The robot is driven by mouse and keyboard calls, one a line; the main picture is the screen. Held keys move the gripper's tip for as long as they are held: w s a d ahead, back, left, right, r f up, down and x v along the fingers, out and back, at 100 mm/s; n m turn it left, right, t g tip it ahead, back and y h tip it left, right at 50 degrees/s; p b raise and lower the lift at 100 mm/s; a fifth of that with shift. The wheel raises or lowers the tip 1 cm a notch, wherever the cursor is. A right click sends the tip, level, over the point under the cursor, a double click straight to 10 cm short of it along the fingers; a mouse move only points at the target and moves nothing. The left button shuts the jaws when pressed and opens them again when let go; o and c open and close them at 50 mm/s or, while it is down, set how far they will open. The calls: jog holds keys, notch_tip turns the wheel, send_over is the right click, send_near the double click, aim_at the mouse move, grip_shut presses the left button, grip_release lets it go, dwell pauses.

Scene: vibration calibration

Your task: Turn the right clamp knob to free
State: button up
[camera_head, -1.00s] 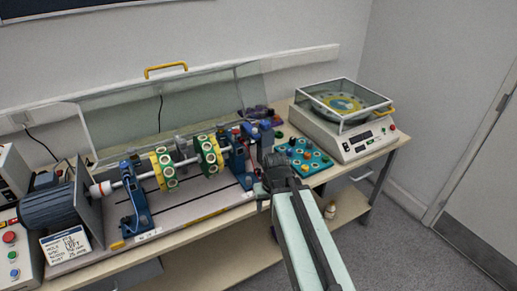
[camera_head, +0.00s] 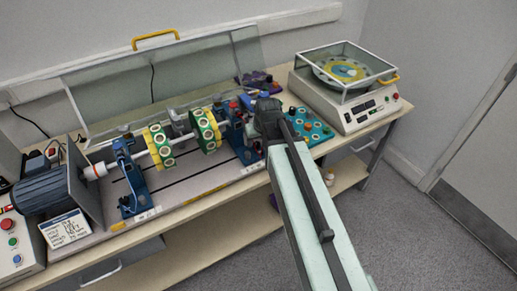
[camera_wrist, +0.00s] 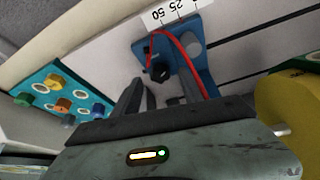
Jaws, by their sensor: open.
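The right blue bearing stand (camera_head: 236,132) stands at the right end of the shaft rig. In the wrist view, this blue stand (camera_wrist: 202,52) carries a black clamp knob (camera_wrist: 159,72), with a red cable curving around it. My gripper (camera_head: 266,105) is beside the stand in the head view and hides part of it; the knob cannot be made out there. In the wrist view, my gripper (camera_wrist: 168,90) is open, its dark fingers pointing toward the knob, which shows between them. Whether they touch it cannot be told. The left blue stand (camera_head: 130,178) is farther left.
Yellow-green discs (camera_head: 160,146) sit on the shaft left of my gripper. A teal board (camera_head: 312,128) with coloured knobs lies to the right, before a glass-covered balancing machine (camera_head: 345,88). A raised clear guard (camera_head: 165,75) stands behind the rig.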

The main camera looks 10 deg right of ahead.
jog(key=shift+x, duration=0.95)
jog(key=shift+r, duration=0.1)
jog(key=shift+s, duration=0.1)
jog(key=shift+d, duration=0.1)
grip_shut()
jog(key=shift+n, duration=0.4)
jog(key=shift+d+n+g+y, duration=0.1)
jog(key=shift+n+g+y, duration=0.3)
jog(key=shift+n, duration=0.95)
jog(key=shift+d+n+g+y, duration=0.1)
jog(key=shift+n+y, duration=0.6)
jog(key=shift+n, duration=0.65)
